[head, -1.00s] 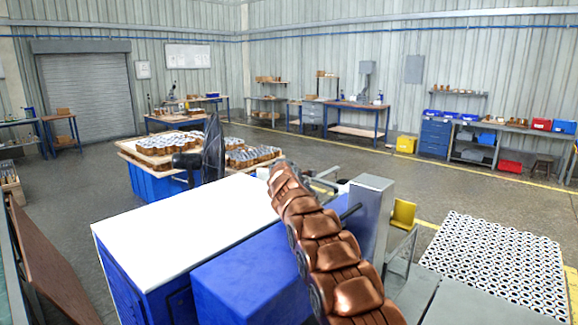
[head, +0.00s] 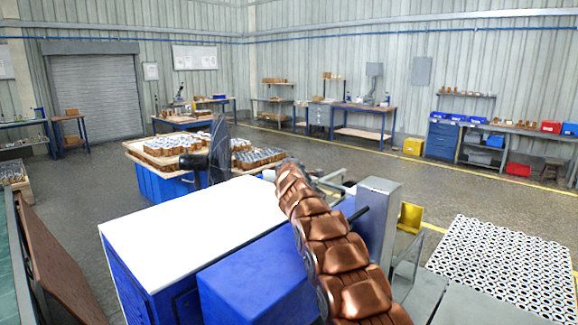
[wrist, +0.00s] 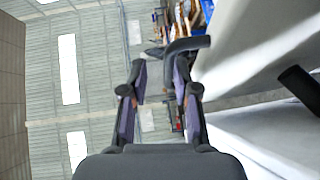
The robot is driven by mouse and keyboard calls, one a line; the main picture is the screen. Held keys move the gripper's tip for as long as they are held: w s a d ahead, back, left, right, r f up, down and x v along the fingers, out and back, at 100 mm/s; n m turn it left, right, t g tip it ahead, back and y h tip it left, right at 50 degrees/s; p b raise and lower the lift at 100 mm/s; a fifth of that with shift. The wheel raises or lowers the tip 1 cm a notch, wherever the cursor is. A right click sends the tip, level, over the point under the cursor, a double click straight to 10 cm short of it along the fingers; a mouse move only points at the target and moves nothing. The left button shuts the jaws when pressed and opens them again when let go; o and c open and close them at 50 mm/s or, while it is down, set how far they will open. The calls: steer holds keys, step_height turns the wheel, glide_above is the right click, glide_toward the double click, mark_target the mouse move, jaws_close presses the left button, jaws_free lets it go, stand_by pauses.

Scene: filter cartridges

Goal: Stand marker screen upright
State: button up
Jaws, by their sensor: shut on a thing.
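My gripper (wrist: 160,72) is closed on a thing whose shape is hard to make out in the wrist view. A dark bent bar (wrist: 187,45) shows at its fingertips, closest to the right finger. In the head view the copper-coloured segments are my arm, and I cannot make out the fingers. A dark flat upright piece (head: 219,148) with a black knob-like part (head: 193,161) shows beyond the white top. I cannot tell for sure which thing is the marker screen.
A blue cabinet with a white top (head: 190,222) and a blue box (head: 255,285) stand close in front. A grey post (head: 377,225) rises right of my arm. A patterned black-and-white array (head: 505,265) lies at right. A brown panel (head: 60,255) leans at left. Open floor lies beyond.

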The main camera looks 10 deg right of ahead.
steer(key=shift+s+d+r, duration=0.1)
steer(key=shift+s+r, duration=0.15)
steer(key=s+a, duration=0.1)
steer(key=s, duration=0.6)
steer(key=shift+r, duration=0.25)
stand_by(0.6)
